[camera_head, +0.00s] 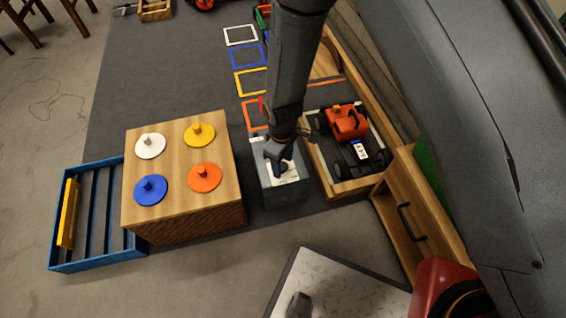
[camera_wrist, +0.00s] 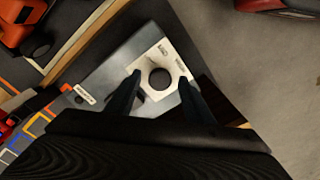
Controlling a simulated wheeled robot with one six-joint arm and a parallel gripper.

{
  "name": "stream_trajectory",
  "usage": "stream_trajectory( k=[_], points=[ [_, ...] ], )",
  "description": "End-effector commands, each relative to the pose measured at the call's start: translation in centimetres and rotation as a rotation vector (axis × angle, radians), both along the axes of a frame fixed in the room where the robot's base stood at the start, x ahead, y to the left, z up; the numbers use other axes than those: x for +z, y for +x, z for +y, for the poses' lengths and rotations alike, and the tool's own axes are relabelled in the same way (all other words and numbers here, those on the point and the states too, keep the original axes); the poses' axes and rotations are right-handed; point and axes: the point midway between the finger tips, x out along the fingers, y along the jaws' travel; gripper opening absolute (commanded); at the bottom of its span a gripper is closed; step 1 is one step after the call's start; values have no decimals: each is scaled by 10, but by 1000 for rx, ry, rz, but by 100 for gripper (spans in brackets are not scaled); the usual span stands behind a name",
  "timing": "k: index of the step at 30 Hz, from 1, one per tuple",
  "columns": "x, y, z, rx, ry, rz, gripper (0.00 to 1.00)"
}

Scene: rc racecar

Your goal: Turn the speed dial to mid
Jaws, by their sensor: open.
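The speed dial (camera_wrist: 160,78) is a round dark knob on a white plate (camera_wrist: 176,62) with small print too small to read. The plate is on top of a grey box (camera_head: 283,195). In the wrist view my gripper (camera_wrist: 158,88) is open, with one dark finger on each side of the dial and the dial showing just beyond the tips. I cannot tell whether the fingers touch it. In the head view my gripper (camera_head: 279,155) points down over the box and hides most of the dial. Which mark the dial points to cannot be read.
A wooden block with coloured knobbed discs (camera_head: 184,220) stands left of the box. A wooden tray (camera_head: 358,185) with an orange car (camera_head: 346,122) is close on the right. A drawer unit (camera_head: 410,222) stands beyond it. A blue slatted crate (camera_head: 97,265) is far left.

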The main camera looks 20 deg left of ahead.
Motion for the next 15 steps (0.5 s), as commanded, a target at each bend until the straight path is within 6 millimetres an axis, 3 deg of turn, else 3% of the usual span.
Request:
stream_trajectory(
  k=[8, 15],
  points=[
    [-1, 0, 0, 0, 1, 0, 48],
    [-1, 0, 0, 0, 0, 0, 7]
  ],
)
